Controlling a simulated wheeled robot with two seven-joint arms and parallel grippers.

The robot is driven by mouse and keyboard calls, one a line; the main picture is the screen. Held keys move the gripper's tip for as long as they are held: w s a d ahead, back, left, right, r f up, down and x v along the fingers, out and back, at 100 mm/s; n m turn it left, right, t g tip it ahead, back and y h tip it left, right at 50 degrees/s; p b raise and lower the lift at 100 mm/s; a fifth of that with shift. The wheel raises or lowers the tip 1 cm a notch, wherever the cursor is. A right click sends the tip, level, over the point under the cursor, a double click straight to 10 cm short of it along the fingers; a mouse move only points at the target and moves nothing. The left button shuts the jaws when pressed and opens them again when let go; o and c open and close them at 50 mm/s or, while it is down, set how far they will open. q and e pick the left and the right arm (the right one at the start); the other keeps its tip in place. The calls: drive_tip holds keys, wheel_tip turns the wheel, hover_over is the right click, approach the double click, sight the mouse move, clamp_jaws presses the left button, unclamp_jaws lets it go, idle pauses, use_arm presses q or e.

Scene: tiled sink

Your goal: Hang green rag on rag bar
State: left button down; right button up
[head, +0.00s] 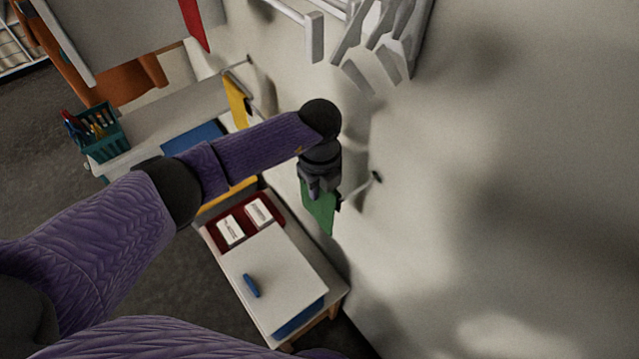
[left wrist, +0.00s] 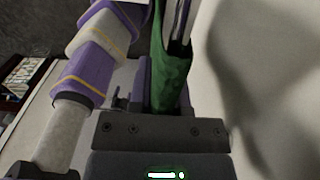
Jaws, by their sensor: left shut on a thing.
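The green rag (head: 318,212) hangs down from my left gripper (head: 319,187), which is shut on it close to the wall. In the left wrist view the green rag (left wrist: 172,75) runs up from between the jaws. A thin pale bar (head: 358,188), seemingly the rag bar, sticks out from a dark wall mount just right of the rag. In the left wrist view a slim bar (left wrist: 179,25) lies right against or very close to the rag. I cannot tell whether the rag is over the bar. My right gripper is not in view.
A white rack (head: 385,35) is on the wall above. A yellow rag (head: 236,100) hangs at another wall bar further left. A low table below holds a red tray (head: 222,244), a white board (head: 275,270) and a blue object (head: 251,285). A teal basket (head: 95,130) stands at left.

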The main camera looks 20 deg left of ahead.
use_arm(q)
drive_tip(key=shift+c, duration=2.4)
unclamp_jaws()
drive_tip(key=shift+r, duration=0.1)
